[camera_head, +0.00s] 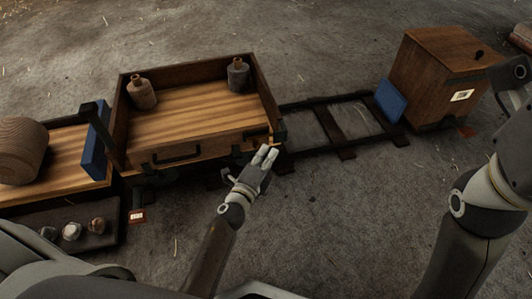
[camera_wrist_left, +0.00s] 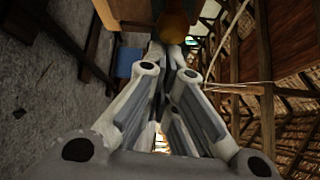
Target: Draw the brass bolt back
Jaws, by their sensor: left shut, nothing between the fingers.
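A wooden tray cart (camera_head: 200,143) stands on the rails, its front side facing me. A small brass-coloured piece, seemingly the bolt (camera_head: 270,140), shows at the front right corner of the cart. My left gripper (camera_head: 265,155) is shut and empty, its fingertips just at or beside that corner; whether they touch the bolt I cannot tell. In the left wrist view the closed fingers (camera_wrist_left: 172,52) point at a blurred orange-brown shape, which may be the bolt or wood behind it.
Two jugs (camera_head: 143,93) (camera_head: 238,74) stand in the cart. A dark handle (camera_head: 178,153) is on its front. Rails (camera_head: 330,122) run right to a wooden box (camera_head: 436,75) with a blue panel (camera_head: 391,101). Open floor lies in front.

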